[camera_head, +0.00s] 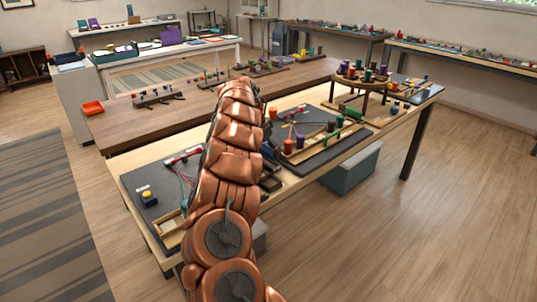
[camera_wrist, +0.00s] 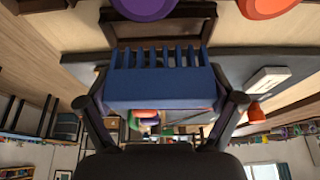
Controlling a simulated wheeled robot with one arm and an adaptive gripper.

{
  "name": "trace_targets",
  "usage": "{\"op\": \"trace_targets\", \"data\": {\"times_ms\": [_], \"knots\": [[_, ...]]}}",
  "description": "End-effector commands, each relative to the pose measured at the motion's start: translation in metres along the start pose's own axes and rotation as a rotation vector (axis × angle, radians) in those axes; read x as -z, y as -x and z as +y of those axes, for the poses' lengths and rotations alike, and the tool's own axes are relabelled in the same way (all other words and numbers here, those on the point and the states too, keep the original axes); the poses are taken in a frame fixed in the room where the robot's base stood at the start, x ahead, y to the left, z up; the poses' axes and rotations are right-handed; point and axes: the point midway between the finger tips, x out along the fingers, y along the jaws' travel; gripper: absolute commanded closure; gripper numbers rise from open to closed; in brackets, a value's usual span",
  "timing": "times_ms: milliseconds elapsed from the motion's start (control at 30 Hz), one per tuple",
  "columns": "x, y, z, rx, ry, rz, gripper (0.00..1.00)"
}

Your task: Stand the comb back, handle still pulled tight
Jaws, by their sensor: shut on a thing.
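In the wrist view, my gripper (camera_wrist: 163,101) is shut on a blue comb (camera_wrist: 160,80), one finger at each end of it. The row of teeth faces the top of the picture, towards a dark wooden frame (camera_wrist: 118,28). I cannot tell whether the comb touches that frame. In the head view, my copper arm hides the gripper and most of the comb. How tight any cord is, I cannot tell.
A purple spool (camera_wrist: 143,7) and an orange spool (camera_wrist: 265,6) are close by in the wrist view. In the head view, a round stand of spools (camera_head: 362,74) is at the right. A yellow button (camera_head: 149,196) sits on the left mat. The floor at right is clear.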

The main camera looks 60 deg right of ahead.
Motion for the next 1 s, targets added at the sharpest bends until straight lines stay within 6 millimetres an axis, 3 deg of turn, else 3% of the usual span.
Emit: {"op": "trace_targets", "data": {"times_ms": [200,800,833,900,1000], "knots": [[-0.010,-0.022,0.000,-0.002,0.002,-0.001,0.48],[-0.013,-0.030,0.001,-0.002,0.001,-0.001,0.48],[-0.012,-0.029,0.001,-0.002,0.001,-0.001,0.05],[-0.012,-0.029,0.001,-0.002,0.001,-0.001,0.00],[-0.012,-0.029,0.000,-0.002,0.001,-0.001,0.00]]}}
